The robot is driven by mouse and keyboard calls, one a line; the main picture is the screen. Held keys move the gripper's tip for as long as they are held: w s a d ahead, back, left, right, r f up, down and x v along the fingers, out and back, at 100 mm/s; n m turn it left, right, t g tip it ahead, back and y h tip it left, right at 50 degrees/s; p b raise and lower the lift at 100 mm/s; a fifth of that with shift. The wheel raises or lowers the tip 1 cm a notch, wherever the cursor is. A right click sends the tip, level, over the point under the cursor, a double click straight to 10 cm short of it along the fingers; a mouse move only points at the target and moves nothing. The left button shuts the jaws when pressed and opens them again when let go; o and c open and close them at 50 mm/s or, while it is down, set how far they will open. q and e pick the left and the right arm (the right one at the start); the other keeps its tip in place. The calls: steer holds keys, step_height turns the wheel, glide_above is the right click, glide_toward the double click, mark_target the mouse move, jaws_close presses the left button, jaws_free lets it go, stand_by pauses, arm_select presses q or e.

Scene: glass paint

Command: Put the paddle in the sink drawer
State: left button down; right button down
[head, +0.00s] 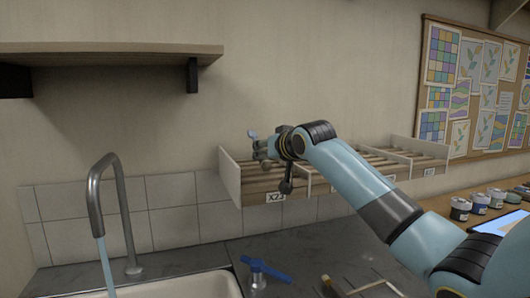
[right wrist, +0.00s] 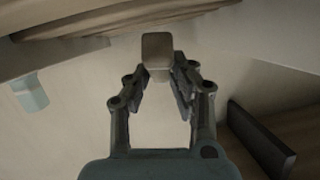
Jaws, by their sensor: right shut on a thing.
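My right gripper (head: 260,148) is at the left end of the wall rack (head: 232,180), by the bay labelled X23. In the right wrist view, the gripper (right wrist: 160,78) has its fingers closed in on a squared, pale grey-brown piece (right wrist: 157,50). I cannot tell whether this piece is the paddle; its length is hidden from this angle. The sink (head: 200,286) is at the lower left, and I cannot make out a drawer there. My left gripper is not in view.
A curved tap (head: 97,190) runs water into the sink. A blue-handled fitting (head: 265,269) stands beside it. Several paint jars (head: 480,203) stand at the right. A shelf (head: 110,52) hangs at the upper left. Sticks (head: 330,284) lie on the counter.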

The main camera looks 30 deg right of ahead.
steer(key=shift+f, duration=0.4)
steer(key=shift+f, duration=0.1)
steer(key=c, duration=1.1)
jaws_free()
steer(key=shift+c, duration=0.2)
